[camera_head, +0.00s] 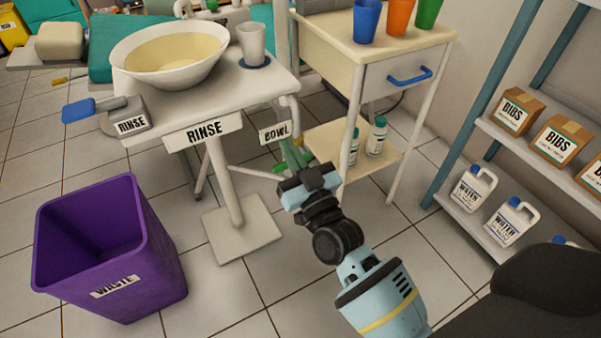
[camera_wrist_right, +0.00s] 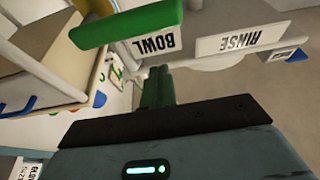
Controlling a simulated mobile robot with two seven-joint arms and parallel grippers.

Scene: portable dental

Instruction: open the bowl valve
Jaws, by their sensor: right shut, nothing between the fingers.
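The bowl valve's bright green lever (camera_wrist_right: 125,25) crosses the upper left of the right wrist view, close to the camera. It also shows small in the head view (camera_head: 280,168), beside my right gripper and below the BOWL sign (camera_head: 275,132). The sign appears upside down in the right wrist view (camera_wrist_right: 153,45). My right gripper (camera_head: 291,152) is shut and empty, its green fingers (camera_wrist_right: 157,88) together. They are close to the lever but not around it; whether they touch it I cannot tell. The valve's body is mostly hidden in the head view. My left gripper is out of view.
The rinse stand (camera_head: 204,132) holds a cream bowl (camera_head: 172,53) and a grey cup (camera_head: 251,40). A blue-handled rinse lever (camera_head: 92,109) sits at its left. A purple waste bin (camera_head: 110,250) is at lower left. A drawer cart (camera_head: 385,75) and a shelf (camera_head: 540,150) stand at right.

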